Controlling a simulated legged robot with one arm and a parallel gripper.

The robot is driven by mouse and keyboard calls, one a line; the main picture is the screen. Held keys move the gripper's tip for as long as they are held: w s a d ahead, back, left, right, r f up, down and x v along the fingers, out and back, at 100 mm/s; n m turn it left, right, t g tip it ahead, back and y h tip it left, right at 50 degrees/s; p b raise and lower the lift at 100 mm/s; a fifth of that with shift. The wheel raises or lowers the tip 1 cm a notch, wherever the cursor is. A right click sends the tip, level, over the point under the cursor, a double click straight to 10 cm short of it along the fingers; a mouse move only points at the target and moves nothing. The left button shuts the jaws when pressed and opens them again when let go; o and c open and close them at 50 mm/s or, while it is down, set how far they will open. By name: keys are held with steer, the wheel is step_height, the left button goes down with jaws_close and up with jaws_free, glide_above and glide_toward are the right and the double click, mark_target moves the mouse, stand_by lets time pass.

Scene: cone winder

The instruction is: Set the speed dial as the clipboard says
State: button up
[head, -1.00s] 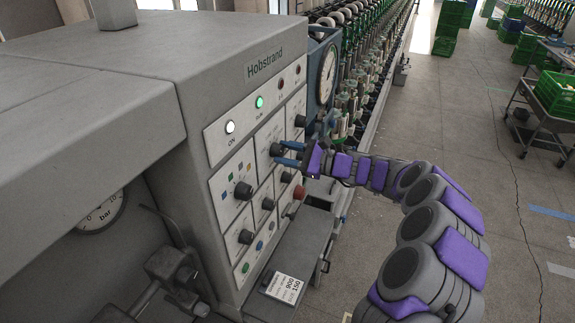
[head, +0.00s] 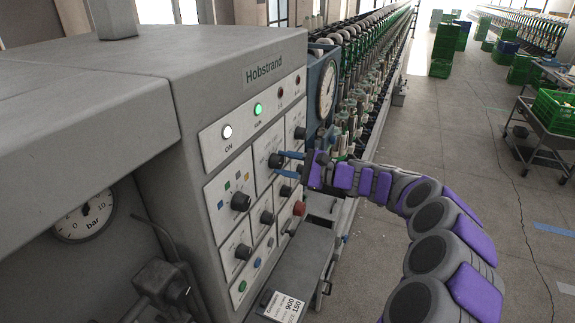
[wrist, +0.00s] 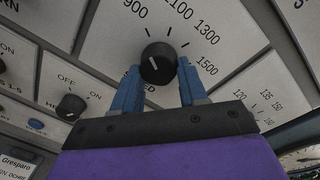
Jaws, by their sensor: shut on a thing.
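The speed dial (wrist: 158,62) is a black round knob on a pale plate in the wrist view, with 900, 1100, 1300 and 1500 printed around it. A short white line on the knob lies left of its centre. I cannot tell exactly which number it points to. My gripper (wrist: 161,85) has its two blue fingers on either side of the knob, shut on it. In the head view, the dial (head: 275,160) is partly hidden by my gripper (head: 285,163). The clipboard card (head: 284,306) lies on the ledge below the panel; its large figures read 900 and 150.
Other black knobs sit close by, including one left of the plate (head: 241,201) and an OFF/ON knob (wrist: 70,107). A red button (head: 299,208) is low on the panel. A round gauge (head: 327,86) stands behind.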

steer(key=o, duration=0.6)
steer(key=shift+r, duration=0.1)
steer(key=o, duration=0.3)
steer(key=shift+w+a, duration=0.1)
steer(key=shift+o, duration=0.8)
steer(key=shift+a, duration=0.1)
steer(key=v, duration=1.7)
steer(key=shift+d, duration=0.25)
steer(key=shift+a, duration=0.1)
